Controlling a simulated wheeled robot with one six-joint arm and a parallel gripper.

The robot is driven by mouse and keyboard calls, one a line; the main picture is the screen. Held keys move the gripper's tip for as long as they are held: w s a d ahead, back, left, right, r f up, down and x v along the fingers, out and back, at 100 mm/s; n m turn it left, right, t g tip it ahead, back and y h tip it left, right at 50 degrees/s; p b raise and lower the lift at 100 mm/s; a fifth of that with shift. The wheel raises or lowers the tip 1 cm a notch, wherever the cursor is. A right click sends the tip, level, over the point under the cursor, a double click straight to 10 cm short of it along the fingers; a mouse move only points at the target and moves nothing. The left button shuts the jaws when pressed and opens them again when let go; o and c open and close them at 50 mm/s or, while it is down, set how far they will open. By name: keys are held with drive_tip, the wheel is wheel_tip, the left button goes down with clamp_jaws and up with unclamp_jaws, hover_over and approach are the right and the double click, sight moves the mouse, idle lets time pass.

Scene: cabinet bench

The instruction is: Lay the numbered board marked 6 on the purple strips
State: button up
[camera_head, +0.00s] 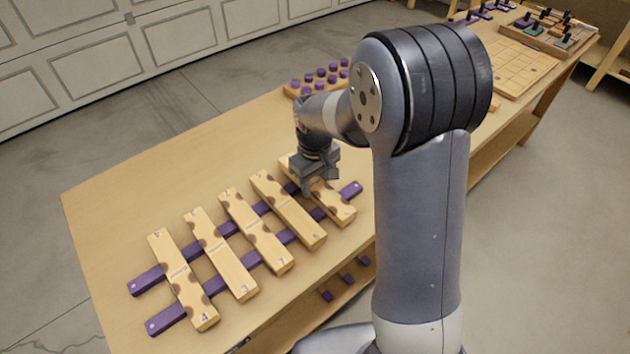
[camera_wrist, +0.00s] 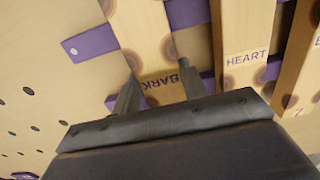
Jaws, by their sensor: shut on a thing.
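My gripper (camera_head: 312,178) is shut on a light wooden board (camera_head: 338,205), the rightmost of the row. In the wrist view its fingers (camera_wrist: 160,95) stand either side of this board (camera_wrist: 143,32), near the word BARK. Its number is not readable. The board lies across the right part of two purple strips (camera_head: 142,284), (camera_head: 162,321); I cannot tell whether it touches them. Several similar boards lie across the strips to its left. The nearest, HEART in the wrist view (camera_wrist: 240,25), is beside it (camera_head: 285,208) with a gap.
A board with several purple pegs (camera_head: 312,82) stands behind the arm. A gridded board (camera_head: 520,68) and a tray of small pieces (camera_head: 545,35) are farther right. The bench's left end (camera_head: 100,195) is bare. A lower shelf (camera_head: 310,312) is under the front edge.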

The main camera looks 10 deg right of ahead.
drive_tip(key=shift+f, duration=0.2)
idle(0.6)
drive_tip(key=o, duration=1.2)
drive_tip(key=shift+c, duration=0.2)
drive_tip(key=shift+r+p, duration=3.1)
drive_tip(key=shift+r, duration=0.95)
drive_tip(key=shift+f, duration=0.15)
wheel_tip(320, 180, down, 8)
drive_tip(key=b, duration=0.6)
drive_tip(key=shift+r, duration=0.2)
drive_tip(key=shift+r, duration=0.1)
